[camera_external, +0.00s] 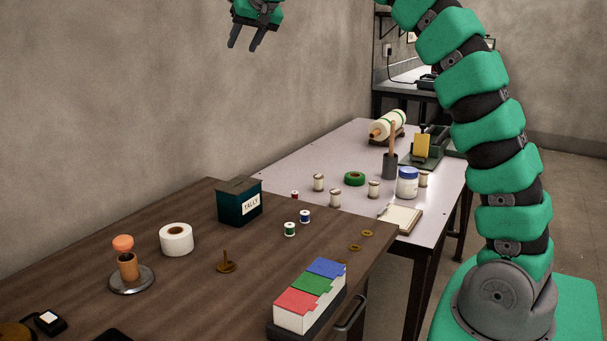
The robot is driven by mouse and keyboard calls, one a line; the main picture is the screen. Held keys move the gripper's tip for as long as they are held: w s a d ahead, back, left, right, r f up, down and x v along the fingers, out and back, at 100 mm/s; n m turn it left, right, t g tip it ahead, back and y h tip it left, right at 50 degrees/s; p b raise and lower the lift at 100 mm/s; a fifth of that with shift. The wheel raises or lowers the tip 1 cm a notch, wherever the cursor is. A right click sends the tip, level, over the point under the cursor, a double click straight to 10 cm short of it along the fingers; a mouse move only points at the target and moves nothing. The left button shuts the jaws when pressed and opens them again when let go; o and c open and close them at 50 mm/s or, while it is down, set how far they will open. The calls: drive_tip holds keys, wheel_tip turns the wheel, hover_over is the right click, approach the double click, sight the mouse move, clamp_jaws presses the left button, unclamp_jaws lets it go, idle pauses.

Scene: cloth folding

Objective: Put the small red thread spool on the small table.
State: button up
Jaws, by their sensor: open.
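A small red spool (294,195) shows just behind the far edge of the brown wooden table, right of the tally box; its lower part looks hidden by that edge. It appears to be on the pale-topped table (290,165) behind. A green spool (290,229) and a blue spool (305,216) stand upright on the brown table (190,277). My gripper (243,46) is open and empty, high up at the top of the picture against the wall, well apart from all the spools. Which of the two tables is the small one I cannot tell.
The dark tally box (240,202) stands near the red spool. Several pale spools (335,198), green tape (355,179) and a jar (407,183) stand on the pale table. White roll (177,240), coloured card box (310,296) and brass rings (367,233) are on the brown table.

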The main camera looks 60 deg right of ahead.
drive_tip(key=s+a+r+n+t+y, duration=0.1)
drive_tip(key=s+a+r+n+t, duration=0.2)
drive_tip(key=s+a+r, duration=0.5)
drive_tip(key=s+a+r+n+t, duration=0.4)
drive_tip(key=s+a+r, duration=0.5)
drive_tip(key=s+r, duration=0.4)
drive_tip(key=shift+s+a+r+t+y, duration=0.25)
drive_tip(key=shift+s+r+t+y, duration=0.15)
drive_tip(key=shift+s, duration=0.25)
